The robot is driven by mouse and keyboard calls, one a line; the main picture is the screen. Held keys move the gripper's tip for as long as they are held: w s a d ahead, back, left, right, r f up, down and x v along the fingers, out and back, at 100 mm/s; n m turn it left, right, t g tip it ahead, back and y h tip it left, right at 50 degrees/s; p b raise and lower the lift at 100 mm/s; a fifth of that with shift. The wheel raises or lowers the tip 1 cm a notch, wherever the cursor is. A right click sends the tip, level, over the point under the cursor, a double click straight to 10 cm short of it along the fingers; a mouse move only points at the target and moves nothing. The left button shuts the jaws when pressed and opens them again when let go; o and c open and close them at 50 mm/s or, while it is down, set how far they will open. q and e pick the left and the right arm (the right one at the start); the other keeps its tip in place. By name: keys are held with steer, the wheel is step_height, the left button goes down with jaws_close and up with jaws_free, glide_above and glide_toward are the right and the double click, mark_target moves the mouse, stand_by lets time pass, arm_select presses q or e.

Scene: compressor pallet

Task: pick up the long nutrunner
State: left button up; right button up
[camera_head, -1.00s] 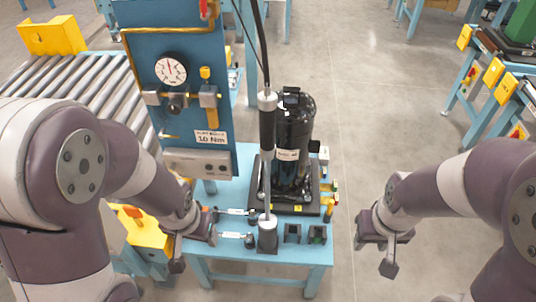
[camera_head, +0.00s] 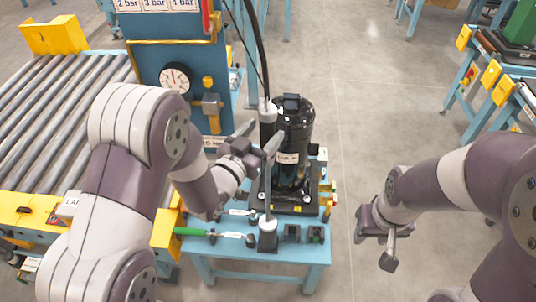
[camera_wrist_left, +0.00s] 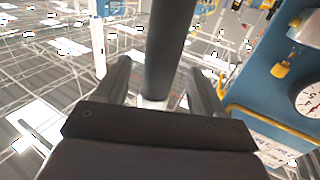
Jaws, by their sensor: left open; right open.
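The long nutrunner (camera_head: 267,114) stands upright, with a grey collar and dark body on top and a thin shaft running down into a dark holder (camera_head: 268,241) on the blue table. A black hose rises from its top. My left gripper (camera_head: 262,137) is open at the height of the dark body, one finger on either side of it. In the left wrist view the dark cylinder of the nutrunner (camera_wrist_left: 173,45) stands between the open fingers (camera_wrist_left: 160,80). Whether they touch it I cannot tell. My right gripper (camera_head: 378,235) is open and empty, right of the table.
A black compressor (camera_head: 294,125) stands on the table just behind and right of the nutrunner. A blue panel with a gauge (camera_head: 176,78) rises at the left. A green-handled tool (camera_head: 192,231) lies at the table's front left. A roller conveyor (camera_head: 45,120) is further left.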

arm_select(q)
steer(key=p+x, duration=0.1)
steer(key=x, duration=0.3)
steer(key=shift+w+d+p, duration=0.1)
steer(key=shift+p, duration=0.25)
steer(key=shift+w+d+f, duration=0.1)
steer(key=shift+w+f, duration=0.15)
steer(key=shift+s+r, duration=0.1)
steer(key=shift+s, duration=0.05)
steer(key=c, duration=0.5)
jaws_close()
steer(key=shift+r, duration=0.15)
